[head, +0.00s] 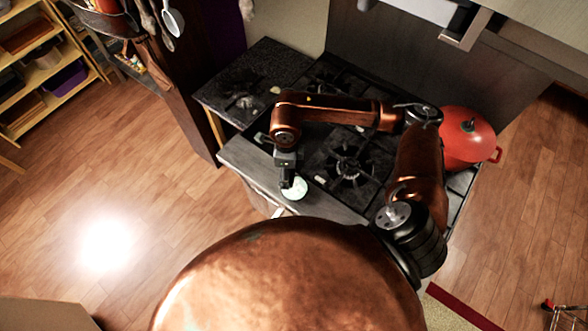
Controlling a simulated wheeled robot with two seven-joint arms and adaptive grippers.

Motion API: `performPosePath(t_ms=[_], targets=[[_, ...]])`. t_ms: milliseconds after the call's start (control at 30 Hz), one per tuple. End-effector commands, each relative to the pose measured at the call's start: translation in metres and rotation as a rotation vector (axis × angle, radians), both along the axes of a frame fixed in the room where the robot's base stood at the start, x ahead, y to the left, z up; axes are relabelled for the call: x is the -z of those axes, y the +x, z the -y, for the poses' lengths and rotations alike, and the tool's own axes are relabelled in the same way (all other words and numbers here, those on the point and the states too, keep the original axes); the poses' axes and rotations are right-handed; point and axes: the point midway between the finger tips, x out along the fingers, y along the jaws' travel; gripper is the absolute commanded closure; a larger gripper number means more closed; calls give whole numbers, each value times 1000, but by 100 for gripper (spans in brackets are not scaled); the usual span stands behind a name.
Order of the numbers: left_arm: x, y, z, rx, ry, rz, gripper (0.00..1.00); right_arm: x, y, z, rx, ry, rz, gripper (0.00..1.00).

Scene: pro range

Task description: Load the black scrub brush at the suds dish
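My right gripper (288,180) reaches in from the right over the stove and points down at the counter's front left part. A small round dish (299,191), pale green-white inside, sits on the counter directly under its tip. A dark shape at the gripper's tip overlaps the dish. I cannot tell whether it is the black scrub brush or only the fingers, nor whether it touches the dish. No separate brush can be made out. My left gripper is not in view.
A black gas stove (346,170) lies beside the dish, under my arm. A red lidded pot (466,139) stands at its right. A dark speckled counter (250,82) is at the back left. Shelves (40,70) stand far left. The wooden floor (160,190) at left is clear.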

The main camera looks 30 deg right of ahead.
Motion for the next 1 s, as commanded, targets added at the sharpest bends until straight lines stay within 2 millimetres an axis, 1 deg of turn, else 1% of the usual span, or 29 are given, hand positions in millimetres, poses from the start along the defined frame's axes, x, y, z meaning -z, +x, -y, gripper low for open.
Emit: performPosePath(t_ms=[33, 133, 300, 400, 500, 600, 700, 867, 1000], targets=[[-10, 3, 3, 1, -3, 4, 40, -4, -2, 2, 117, 1, -2, 62], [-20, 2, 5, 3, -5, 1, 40, -5, -6, 4, 374, 1, -4, 62], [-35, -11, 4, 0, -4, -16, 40, -7, -12, 8, 798, 3, -7, 62], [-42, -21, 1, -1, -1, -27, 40, -7, -14, 10, 1008, 2, -6, 62], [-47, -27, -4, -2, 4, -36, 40, -7, -17, 12, 1169, 1, -7, 62], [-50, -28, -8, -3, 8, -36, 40, -6, -18, 13, 1275, 1, -5, 62], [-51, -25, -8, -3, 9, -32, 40, -5, -18, 14, 1329, 1, -5, 62], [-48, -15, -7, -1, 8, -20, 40, 0, -19, 14, 1344, 0, -5, 62], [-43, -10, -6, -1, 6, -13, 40, 10, -19, 14, 1343, 0, -6, 62]])
